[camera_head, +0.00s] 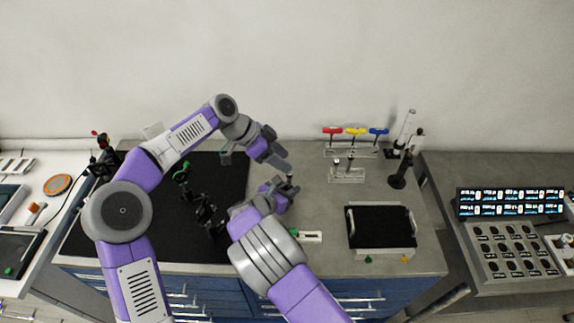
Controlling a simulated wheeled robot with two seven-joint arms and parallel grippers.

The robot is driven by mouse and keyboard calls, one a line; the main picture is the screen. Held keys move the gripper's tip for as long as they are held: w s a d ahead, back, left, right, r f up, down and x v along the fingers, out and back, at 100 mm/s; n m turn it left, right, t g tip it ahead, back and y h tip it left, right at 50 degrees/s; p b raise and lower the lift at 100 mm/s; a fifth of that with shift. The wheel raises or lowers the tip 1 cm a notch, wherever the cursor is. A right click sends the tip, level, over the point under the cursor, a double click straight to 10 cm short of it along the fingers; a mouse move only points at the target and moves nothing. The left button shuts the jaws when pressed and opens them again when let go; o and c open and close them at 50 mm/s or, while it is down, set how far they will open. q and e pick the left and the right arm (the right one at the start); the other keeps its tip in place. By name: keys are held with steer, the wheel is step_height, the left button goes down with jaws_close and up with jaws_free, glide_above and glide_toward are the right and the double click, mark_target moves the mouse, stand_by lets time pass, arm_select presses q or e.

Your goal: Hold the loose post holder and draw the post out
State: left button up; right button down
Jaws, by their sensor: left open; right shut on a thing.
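My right gripper (287,190) is low over the bench, right of the black mat, and is shut on the loose post holder, which its fingers mostly hide. A small upright tip, apparently the top of the post (290,177), shows just above the fingers. My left gripper (277,154) is open and empty. In the picture it is just above and to the left of the post tip, apart from it. The view is too small to tell how deep the post sits in the holder.
A black optical mat (130,225) with dark mounted optics (205,210) lies left of my grippers. A rack with red, yellow and blue hex keys (356,131), a post rack (346,174), a dark stand (398,181) and a black tray (350,242) stand right. Bench between is clear.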

mark_target(290, 175)
arm_select(q)
steer(key=w+d+f+n+t+y, duration=0.1)
steer(key=f+n+y, duration=0.1)
steer(key=f+n, duration=0.1)
steer(key=w+f+n+t+y, duration=0.1)
steer(key=f+n+y, duration=0.2)
steer(key=f+n, duration=0.1)
steer(key=w+d+f+n+t+y, duration=0.1)
steer(key=f+n+t+y, duration=0.1)
steer(key=n, duration=0.4)
steer(key=shift+d+f, duration=0.3)
steer(key=shift+f, duration=0.55)
steer(key=shift+c, duration=0.2)
steer(key=shift+r, duration=0.1)
jaws_close()
